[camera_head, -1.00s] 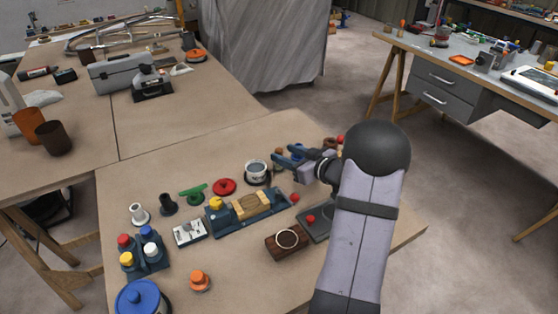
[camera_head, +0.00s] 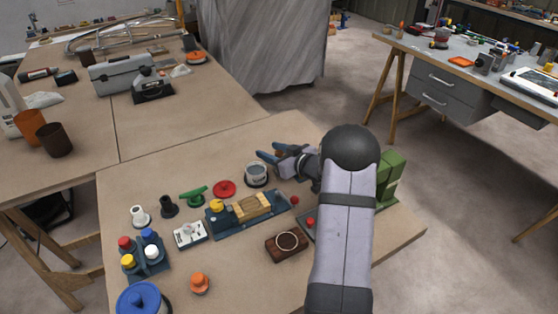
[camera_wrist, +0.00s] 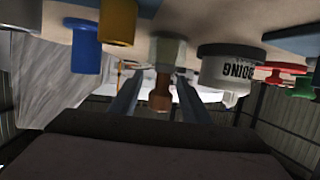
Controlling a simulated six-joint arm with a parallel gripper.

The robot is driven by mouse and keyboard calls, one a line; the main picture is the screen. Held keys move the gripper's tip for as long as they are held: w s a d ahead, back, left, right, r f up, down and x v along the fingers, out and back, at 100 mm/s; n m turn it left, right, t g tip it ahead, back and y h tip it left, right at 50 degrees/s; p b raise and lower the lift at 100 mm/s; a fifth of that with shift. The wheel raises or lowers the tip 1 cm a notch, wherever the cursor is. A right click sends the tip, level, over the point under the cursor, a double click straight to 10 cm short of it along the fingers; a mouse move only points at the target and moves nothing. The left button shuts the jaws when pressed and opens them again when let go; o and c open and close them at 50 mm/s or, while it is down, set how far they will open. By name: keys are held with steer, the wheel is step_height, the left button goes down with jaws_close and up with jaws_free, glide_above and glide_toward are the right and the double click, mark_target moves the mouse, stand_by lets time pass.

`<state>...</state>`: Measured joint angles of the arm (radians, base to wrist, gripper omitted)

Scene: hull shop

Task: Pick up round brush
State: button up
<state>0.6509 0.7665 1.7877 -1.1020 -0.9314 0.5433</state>
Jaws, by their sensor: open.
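The likely round brush is a small upright piece with a brown knob-like handle (camera_wrist: 160,92) and a pale green-white lower part. It shows upside down in the wrist view, between the fingers of my gripper (camera_wrist: 158,84). The fingers are open, one on each side, and no contact is clear. In the head view my gripper (camera_head: 272,155) points left at the back of the near table, just behind a labelled tin (camera_head: 257,175). A bit of brown (camera_head: 279,147) shows by its fingers there; the rest of the piece is hidden.
The tin (camera_wrist: 230,70) stands close beside the brush in the wrist view. A blue piece (camera_wrist: 86,50) and a yellow piece (camera_wrist: 117,22) stand on the other side. A red round piece (camera_head: 224,188) and a blue holder with a wooden block (camera_head: 252,206) lie nearer.

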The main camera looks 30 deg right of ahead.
jaws_close()
steer(key=shift+r, duration=0.1)
step_height(320, 180, up, 10)
steer(key=shift+p, duration=0.45)
stand_by(0.4)
